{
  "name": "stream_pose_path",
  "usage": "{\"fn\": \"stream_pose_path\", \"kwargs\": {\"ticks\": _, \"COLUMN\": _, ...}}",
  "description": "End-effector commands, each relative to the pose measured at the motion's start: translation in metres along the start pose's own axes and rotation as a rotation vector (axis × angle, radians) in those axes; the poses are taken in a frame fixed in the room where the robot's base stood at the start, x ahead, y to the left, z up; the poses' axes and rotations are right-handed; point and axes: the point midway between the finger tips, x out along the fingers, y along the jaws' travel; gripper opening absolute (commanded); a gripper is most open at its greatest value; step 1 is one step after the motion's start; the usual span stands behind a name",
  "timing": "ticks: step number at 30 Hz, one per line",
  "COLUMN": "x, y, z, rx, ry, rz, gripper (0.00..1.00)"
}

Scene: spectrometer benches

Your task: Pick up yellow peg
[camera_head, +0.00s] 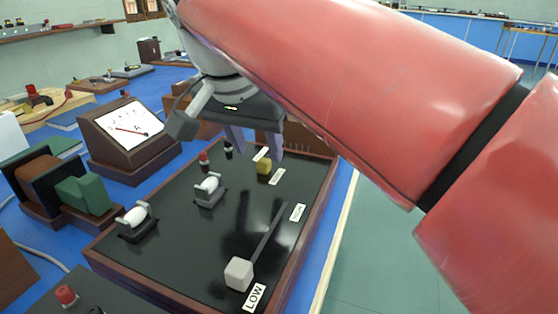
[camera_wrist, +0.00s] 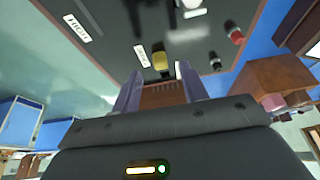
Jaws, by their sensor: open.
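The yellow peg (camera_head: 264,166) is a small yellow block on the black panel (camera_head: 176,232) of a wood-framed box, near its far right edge. White labels lie beside it. In the wrist view the yellow peg (camera_wrist: 160,61) lies just beyond and between my fingertips. My gripper (camera_head: 254,146) is open and empty, fingers pointing down, above the panel's far end. It also shows in the wrist view (camera_wrist: 158,78), with the two purple-grey fingers apart. The peg is close to the fingertips, but I cannot tell the exact gap.
A white knob (camera_head: 239,273) sits in a long slot nearer on the panel. Two white rollers (camera_head: 208,185) in grey holders and red and black terminals (camera_head: 204,159) stand on it. A sloped wooden display (camera_head: 130,132) is to the left. Open floor (camera_head: 385,250) is to the right.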

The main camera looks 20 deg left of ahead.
Motion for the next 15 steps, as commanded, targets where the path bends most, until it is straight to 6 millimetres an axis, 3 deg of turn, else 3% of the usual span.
{"fn": "stream_pose_path", "kwargs": {"ticks": 6, "x": 0.03, "y": 0.0, "z": 0.001, "rx": -0.001, "ry": 0.0, "rz": 0.0, "gripper": 0.44}}
{"fn": "stream_pose_path", "kwargs": {"ticks": 15, "x": 0.033, "y": 0.0, "z": 0.0, "rx": -0.001, "ry": 0.0, "rz": -0.001, "gripper": 0.41}}
